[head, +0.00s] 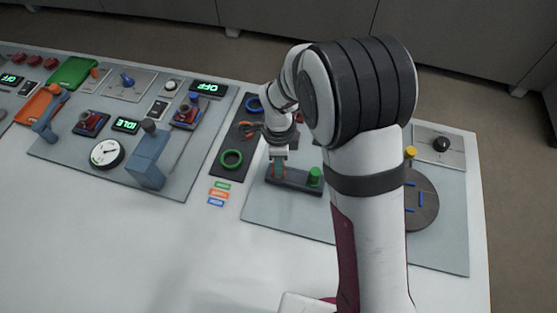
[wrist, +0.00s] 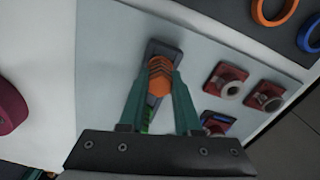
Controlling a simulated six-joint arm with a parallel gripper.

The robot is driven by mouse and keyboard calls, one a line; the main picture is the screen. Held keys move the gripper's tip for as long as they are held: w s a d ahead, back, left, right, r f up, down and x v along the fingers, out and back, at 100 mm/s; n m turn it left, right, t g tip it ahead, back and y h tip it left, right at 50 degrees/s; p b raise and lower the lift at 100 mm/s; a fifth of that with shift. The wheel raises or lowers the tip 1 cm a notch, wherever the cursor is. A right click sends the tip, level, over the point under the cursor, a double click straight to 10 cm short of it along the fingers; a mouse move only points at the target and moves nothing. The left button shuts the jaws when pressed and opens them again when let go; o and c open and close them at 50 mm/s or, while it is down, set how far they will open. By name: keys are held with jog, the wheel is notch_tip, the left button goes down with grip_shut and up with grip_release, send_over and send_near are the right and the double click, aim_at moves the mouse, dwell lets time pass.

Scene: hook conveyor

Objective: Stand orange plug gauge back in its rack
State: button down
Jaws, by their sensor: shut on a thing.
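The orange plug gauge (wrist: 160,77) is between the two teal fingertips of my gripper (wrist: 162,84) in the wrist view. My gripper (head: 279,166) is shut on it, over the left end of the dark rack (head: 295,184) in the head view. The rack (wrist: 163,47) lies behind the gauge in the wrist view. The gauge's lower end is hidden, so I cannot tell whether it is seated in the rack or just above it. A green plug gauge (head: 315,176) stands at the rack's right end; only a sliver of green (wrist: 146,122) shows in the wrist view.
A dark mat with a green ring (head: 231,159) and a blue ring (head: 253,104) lies left of the rack. A round dark disc (head: 424,208) with blue pieces is on the right, partly behind my arm. Red blocks with pale rings (wrist: 230,80) show beside the rack.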

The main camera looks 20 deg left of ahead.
jog(key=shift+c, duration=0.6)
grip_release()
jog(key=shift+r, duration=3.55)
